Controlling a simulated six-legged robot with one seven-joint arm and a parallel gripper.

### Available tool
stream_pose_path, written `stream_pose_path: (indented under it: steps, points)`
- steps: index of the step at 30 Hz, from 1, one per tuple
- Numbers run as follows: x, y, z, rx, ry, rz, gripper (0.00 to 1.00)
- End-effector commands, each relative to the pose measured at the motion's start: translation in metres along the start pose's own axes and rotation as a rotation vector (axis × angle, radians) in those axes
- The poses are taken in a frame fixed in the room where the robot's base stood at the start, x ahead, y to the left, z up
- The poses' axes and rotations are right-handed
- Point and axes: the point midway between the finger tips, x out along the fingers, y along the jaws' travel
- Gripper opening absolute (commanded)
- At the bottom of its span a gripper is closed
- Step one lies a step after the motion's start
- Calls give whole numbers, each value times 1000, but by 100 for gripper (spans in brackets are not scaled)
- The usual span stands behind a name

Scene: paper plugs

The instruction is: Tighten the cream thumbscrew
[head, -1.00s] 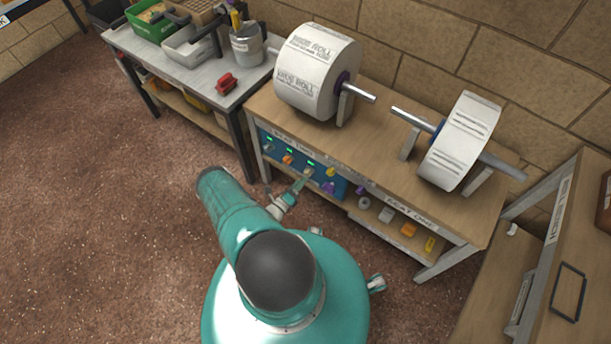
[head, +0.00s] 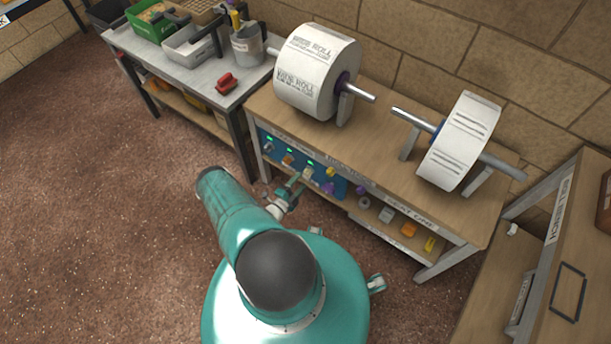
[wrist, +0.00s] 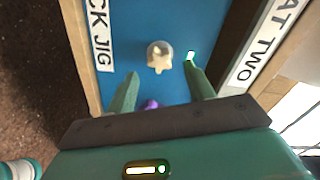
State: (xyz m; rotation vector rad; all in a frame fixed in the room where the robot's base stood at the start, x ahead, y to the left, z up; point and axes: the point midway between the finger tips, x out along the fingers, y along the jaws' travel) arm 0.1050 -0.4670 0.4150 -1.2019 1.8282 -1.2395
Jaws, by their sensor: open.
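The cream thumbscrew (wrist: 159,58) is a star-shaped knob on the blue panel, near the middle top of the wrist view. A green light (wrist: 191,55) glows to its right. In the head view the cream thumbscrew (head: 308,173) shows just beyond my gripper (head: 297,182). My gripper (wrist: 161,76) is open in the wrist view, with one green finger on each side below the thumbscrew. The fingers appear apart from it, and nothing is between them. The exact gap in depth is unclear.
A purple knob (wrist: 150,104) lies partly hidden behind my gripper. In the head view, other coloured knobs sit on the panel (head: 265,150) under the wooden bench (head: 375,150). Labelled strips border the panel. Large paper rolls (head: 316,72) stand on the bench top.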

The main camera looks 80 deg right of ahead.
Motion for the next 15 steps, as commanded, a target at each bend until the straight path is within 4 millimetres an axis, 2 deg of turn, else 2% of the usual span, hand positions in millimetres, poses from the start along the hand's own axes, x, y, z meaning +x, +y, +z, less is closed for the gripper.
stream_pose_path:
  steps: [5,15]
  points:
    - [0,0,0,-146,0,0,53]
    - [1,0,0,-152,0,0,53]
